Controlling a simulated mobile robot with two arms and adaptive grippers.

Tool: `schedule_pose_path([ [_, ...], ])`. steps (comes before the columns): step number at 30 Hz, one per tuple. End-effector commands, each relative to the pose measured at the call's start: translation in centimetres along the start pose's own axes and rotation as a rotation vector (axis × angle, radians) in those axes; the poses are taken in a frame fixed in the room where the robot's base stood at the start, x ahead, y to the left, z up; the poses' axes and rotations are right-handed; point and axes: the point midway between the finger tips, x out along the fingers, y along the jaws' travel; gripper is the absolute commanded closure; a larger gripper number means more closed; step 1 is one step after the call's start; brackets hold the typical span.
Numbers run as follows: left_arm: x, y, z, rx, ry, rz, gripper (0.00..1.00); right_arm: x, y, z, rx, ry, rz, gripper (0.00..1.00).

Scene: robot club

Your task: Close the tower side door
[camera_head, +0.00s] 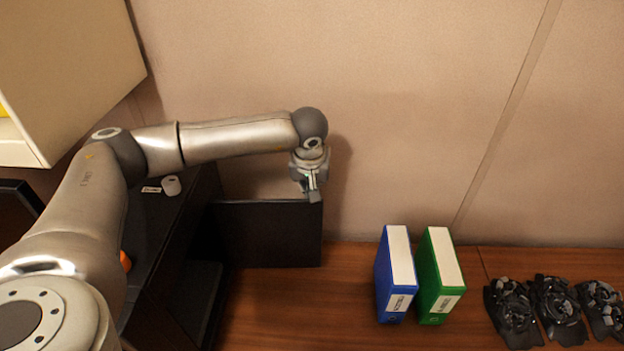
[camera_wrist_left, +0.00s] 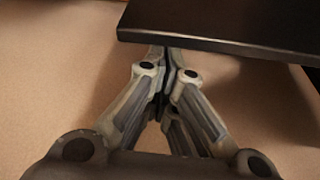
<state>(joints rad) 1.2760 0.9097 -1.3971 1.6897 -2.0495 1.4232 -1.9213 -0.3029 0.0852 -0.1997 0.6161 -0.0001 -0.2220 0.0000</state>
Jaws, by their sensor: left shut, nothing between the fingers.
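The black tower (camera_head: 160,235) stands at the left on the wooden table. Its side door (camera_head: 268,236) is a black panel that stands open, swung out to the right from the tower. My left gripper (camera_head: 314,196) is shut and empty at the upper right corner of the door, near its free edge. In the left wrist view the closed fingertips (camera_wrist_left: 168,58) are close beside the dark door panel (camera_wrist_left: 225,38); I cannot tell whether they touch it. My right gripper does not show.
A blue binder (camera_head: 396,274) and a green binder (camera_head: 439,274) stand upright right of the door. Several black hand-like devices (camera_head: 556,308) lie at the far right. A pale cabinet (camera_head: 70,70) hangs at upper left.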

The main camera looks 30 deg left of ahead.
Motion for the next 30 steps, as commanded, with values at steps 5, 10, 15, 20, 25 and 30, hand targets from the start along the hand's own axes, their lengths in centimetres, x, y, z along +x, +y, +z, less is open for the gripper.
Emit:
schedule_pose_path([
  [5, 3.0, 0.0, 0.1, 0.000, -0.004, -0.001, 1.00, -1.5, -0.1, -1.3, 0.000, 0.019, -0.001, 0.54],
  [10, 5.0, 0.1, 0.0, -0.001, -0.002, 0.001, 1.00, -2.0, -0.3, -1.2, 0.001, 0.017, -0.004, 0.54],
  [15, 5.7, 0.1, 0.0, 0.000, -0.001, 0.003, 1.00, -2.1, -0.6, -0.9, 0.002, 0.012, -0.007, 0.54],
  [20, 5.8, 0.1, 0.0, 0.000, 0.000, 0.003, 1.00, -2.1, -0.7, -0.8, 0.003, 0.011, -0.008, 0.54],
  [25, 5.8, 0.2, 0.0, 0.001, 0.000, 0.004, 1.00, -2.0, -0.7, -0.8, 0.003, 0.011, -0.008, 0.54],
  [30, 6.2, 0.9, -0.5, 0.023, 0.001, 0.011, 1.00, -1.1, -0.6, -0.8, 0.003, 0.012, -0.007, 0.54],
])
